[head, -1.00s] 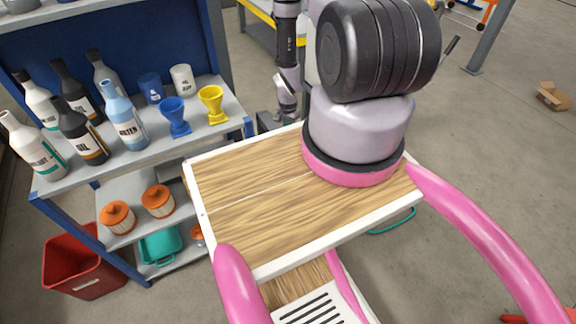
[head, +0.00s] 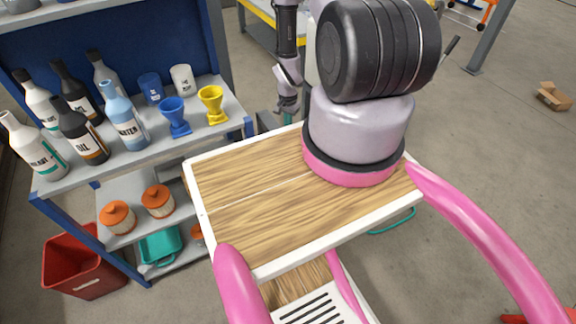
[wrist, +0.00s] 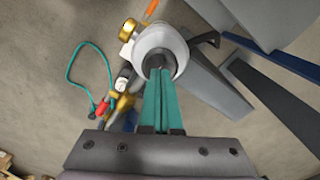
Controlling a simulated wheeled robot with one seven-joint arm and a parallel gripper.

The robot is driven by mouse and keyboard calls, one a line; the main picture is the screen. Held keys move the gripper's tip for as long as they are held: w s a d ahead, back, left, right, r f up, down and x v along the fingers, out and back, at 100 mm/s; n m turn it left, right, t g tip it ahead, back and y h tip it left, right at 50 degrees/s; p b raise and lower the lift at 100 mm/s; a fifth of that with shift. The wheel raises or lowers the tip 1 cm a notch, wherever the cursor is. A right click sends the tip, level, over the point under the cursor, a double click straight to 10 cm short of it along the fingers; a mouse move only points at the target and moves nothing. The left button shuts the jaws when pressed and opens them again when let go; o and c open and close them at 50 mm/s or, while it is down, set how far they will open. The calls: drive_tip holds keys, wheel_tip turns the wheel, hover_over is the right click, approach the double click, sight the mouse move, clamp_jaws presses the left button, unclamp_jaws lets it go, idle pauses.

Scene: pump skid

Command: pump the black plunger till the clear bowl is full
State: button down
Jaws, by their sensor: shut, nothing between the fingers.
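In the wrist view my gripper (wrist: 161,76) points down with its two teal fingers pressed together and nothing between them. Just beyond the fingertips is the black plunger (wrist: 158,61), a dark round knob in the middle of a pale round head (wrist: 160,40). The tips overlap the knob's near edge; I cannot tell whether they touch it. I cannot make out the clear bowl or its fill level. In the head view my forearm and wrist show behind my own body, and the plunger is hidden there.
In the wrist view, brass fittings (wrist: 129,30), a red part (wrist: 102,108) and a teal hose (wrist: 72,72) lie left of the plunger; grey and blue frame bars lie right. In the head view a blue shelf (head: 236,127) with bottles and funnels stands left, beside a red bin (head: 82,268).

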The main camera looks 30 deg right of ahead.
drive_tip(key=shift+f, duration=0.1)
drive_tip(key=shift+f, duration=1.6)
drive_tip(key=shift+r, duration=1.7)
drive_tip(key=shift+r, duration=0.1)
drive_tip(key=shift+r, duration=2.9)
